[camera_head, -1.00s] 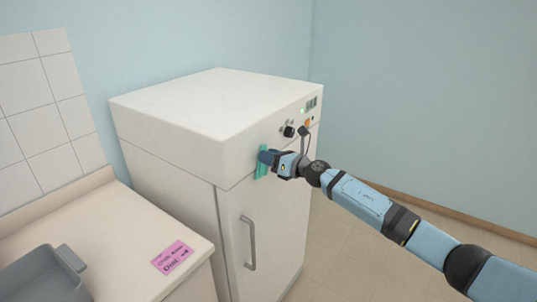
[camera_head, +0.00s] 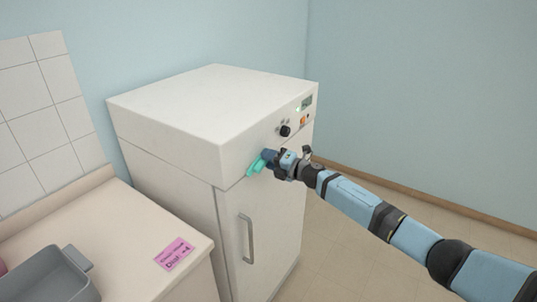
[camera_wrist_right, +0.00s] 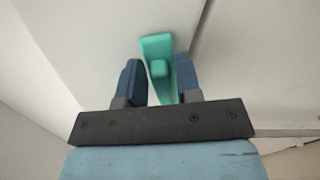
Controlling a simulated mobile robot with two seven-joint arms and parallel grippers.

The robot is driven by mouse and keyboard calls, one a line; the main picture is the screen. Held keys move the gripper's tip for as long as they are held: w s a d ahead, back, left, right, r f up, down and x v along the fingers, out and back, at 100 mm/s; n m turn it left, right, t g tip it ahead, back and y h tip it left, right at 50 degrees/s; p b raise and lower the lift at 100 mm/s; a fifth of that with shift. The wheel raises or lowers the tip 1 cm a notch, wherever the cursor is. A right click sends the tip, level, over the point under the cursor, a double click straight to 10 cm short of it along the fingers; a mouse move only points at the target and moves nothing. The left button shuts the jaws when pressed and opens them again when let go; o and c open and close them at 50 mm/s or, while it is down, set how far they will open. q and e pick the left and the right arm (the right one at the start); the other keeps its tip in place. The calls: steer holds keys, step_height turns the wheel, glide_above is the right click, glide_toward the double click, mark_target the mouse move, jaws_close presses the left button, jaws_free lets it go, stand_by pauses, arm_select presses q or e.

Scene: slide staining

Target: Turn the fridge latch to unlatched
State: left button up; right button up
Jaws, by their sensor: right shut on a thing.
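The fridge (camera_head: 195,125) is a white box-shaped unit standing against the wall. Its teal latch (camera_head: 256,167) is on the front, at the seam above the door, and lies tilted in the head view. My right gripper (camera_head: 268,158) is shut on the latch and hides part of it. In the right wrist view the latch (camera_wrist_right: 160,50) shows between the two blue fingers of my right gripper (camera_wrist_right: 160,80). My left gripper is not in view.
The door handle (camera_head: 247,240) is below the latch. A black knob (camera_head: 285,131) and a small display (camera_head: 307,102) are on the upper front. A counter (camera_head: 120,235) with a pink note (camera_head: 174,254) and grey tray (camera_head: 75,262) stands at left. Floor at right is clear.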

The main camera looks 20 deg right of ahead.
steer(key=m+p, duration=0.1)
steer(key=m, duration=0.1)
steer(key=shift+f+m, duration=0.2)
steer(key=shift+m, duration=0.2)
steer(key=shift+f+m, duration=0.15)
steer(key=shift+m, duration=0.25)
steer(key=o, duration=0.7)
steer(key=b+v, duration=0.2)
steer(key=v, duration=1.1)
steer(key=shift+s+d, duration=0.25)
steer(key=shift+s, duration=0.05)
